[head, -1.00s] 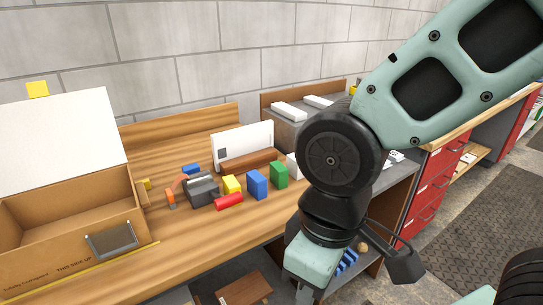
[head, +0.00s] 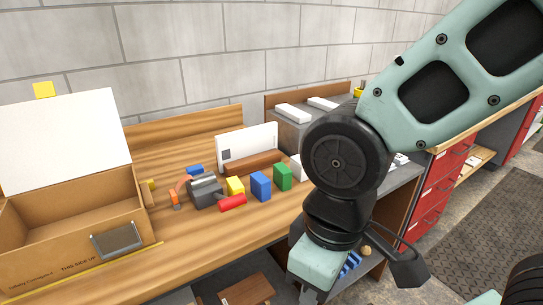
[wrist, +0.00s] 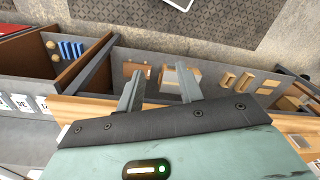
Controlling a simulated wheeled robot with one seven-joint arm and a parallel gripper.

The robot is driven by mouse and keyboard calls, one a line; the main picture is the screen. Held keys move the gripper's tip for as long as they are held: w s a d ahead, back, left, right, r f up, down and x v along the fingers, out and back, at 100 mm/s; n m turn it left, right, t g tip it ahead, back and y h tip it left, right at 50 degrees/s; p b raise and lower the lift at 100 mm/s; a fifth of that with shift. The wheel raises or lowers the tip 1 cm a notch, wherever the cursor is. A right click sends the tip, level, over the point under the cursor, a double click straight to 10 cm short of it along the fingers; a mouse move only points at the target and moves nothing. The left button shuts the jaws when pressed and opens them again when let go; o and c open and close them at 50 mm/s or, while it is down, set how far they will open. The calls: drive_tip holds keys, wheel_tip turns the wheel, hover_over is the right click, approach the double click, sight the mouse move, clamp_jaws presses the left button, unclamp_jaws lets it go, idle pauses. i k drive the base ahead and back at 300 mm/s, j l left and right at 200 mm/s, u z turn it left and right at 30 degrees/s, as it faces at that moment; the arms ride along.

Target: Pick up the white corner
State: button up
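I cannot tell for sure which piece is the white corner. A small white piece (head: 296,168) shows at the left edge of my arm, which hides the rest of it. Two white bars (head: 293,114) (head: 323,103) lie on the grey unit behind. My gripper (wrist: 160,90) is open in the wrist view, with nothing between its fingers. It points down past the bench's front edge, over lower shelves with wooden blocks. In the head view its fingertips are not clearly seen.
The wooden bench (head: 190,255) holds an open cardboard box (head: 60,240) and a white board (head: 255,139). Yellow, blue (head: 261,186) and green (head: 283,177) blocks and a red cylinder (head: 233,203) stand near the middle. Red drawers (head: 437,190) are to the right.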

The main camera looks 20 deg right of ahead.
sight(295, 165)
drive_tip(key=i+l, duration=0.15)
drive_tip(key=i, duration=0.25)
drive_tip(key=i+l+z, duration=0.1)
drive_tip(key=i, duration=0.3)
drive_tip(key=l, duration=0.1)
